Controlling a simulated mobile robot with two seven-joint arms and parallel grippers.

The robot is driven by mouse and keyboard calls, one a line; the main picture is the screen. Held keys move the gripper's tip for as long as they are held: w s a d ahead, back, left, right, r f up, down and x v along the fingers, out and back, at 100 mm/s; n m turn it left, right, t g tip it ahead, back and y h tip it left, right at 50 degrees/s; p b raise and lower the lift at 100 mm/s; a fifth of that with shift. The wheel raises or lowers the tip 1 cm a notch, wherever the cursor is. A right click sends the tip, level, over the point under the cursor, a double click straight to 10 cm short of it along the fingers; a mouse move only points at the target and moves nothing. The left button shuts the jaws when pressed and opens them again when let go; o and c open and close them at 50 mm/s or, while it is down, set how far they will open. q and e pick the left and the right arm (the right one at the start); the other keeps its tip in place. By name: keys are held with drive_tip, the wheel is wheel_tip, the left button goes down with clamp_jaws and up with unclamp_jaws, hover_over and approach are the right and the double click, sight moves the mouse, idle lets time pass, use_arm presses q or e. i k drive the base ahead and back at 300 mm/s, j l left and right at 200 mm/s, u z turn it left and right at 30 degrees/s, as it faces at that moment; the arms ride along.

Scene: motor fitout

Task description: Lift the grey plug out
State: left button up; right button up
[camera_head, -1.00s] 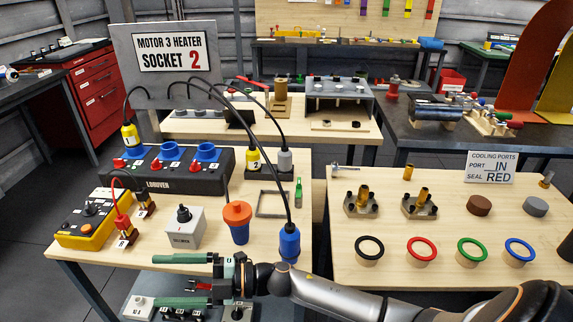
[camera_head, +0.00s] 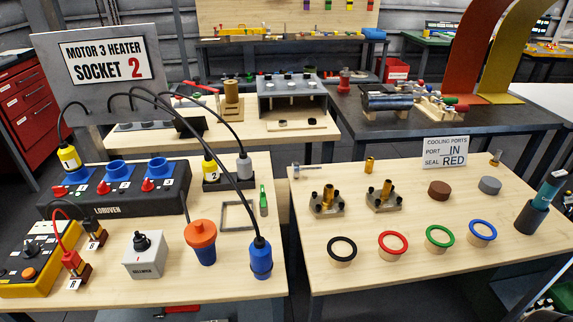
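The grey plug (camera_head: 243,168) stands upright in a dark holder (camera_head: 229,183) on the left table, beside a yellow plug marked 2 (camera_head: 211,168). A black cable rises from its top and arcs left toward the sign board. No gripper is near the plug. Neither of my grippers is in view.
A blue plug (camera_head: 261,260) and an orange-topped blue part (camera_head: 201,241) stand in front of the holder. The three-socket box (camera_head: 117,190) is to its left. An open grey frame (camera_head: 238,217) and a small green tool (camera_head: 263,201) lie nearby. Black cables hang across this area.

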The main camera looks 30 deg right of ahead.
sight(244, 163)
drive_tip(key=i+z, duration=0.1)
drive_tip(key=z, duration=0.25)
drive_tip(key=i+j+z, duration=0.1)
drive_tip(key=z, duration=0.25)
